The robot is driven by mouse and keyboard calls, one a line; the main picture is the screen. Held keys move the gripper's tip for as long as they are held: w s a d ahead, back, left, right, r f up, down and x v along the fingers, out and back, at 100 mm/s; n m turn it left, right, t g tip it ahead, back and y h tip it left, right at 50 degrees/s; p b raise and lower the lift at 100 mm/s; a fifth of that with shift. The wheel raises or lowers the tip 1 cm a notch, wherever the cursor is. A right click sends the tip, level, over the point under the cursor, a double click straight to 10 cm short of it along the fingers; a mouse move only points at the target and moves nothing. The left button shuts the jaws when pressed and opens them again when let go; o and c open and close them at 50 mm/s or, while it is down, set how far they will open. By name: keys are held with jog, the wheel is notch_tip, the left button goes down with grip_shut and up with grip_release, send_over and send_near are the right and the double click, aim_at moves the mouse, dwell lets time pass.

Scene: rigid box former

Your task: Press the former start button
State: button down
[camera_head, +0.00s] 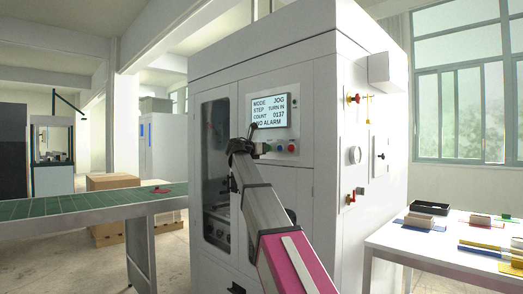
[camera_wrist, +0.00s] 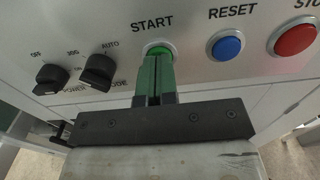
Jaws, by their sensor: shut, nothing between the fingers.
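The green start button (camera_wrist: 159,49) sits under the label START in the wrist view. My gripper (camera_wrist: 159,60) is shut and empty, its fingertips directly at the button and covering its lower part. I cannot tell whether the tips touch it or whether it is pushed in. In the head view my gripper (camera_head: 257,147) is at the control panel on the white box former (camera_head: 332,120), below its screen. The screen (camera_head: 269,111) reads MODE JOG, STEP TURN IN, COUNT 0137, NO ALARM.
A blue RESET button (camera_wrist: 226,46) and a red stop button (camera_wrist: 295,38) are right of START. A mode knob (camera_wrist: 97,72) and a power knob (camera_wrist: 50,77) are left. A green conveyor (camera_head: 80,204) stands left of the machine, a white table (camera_head: 425,246) right.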

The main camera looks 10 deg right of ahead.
jog(key=shift+x, duration=0.8)
jog(key=shift+w+r, duration=0.1)
jog(key=shift+r, duration=0.05)
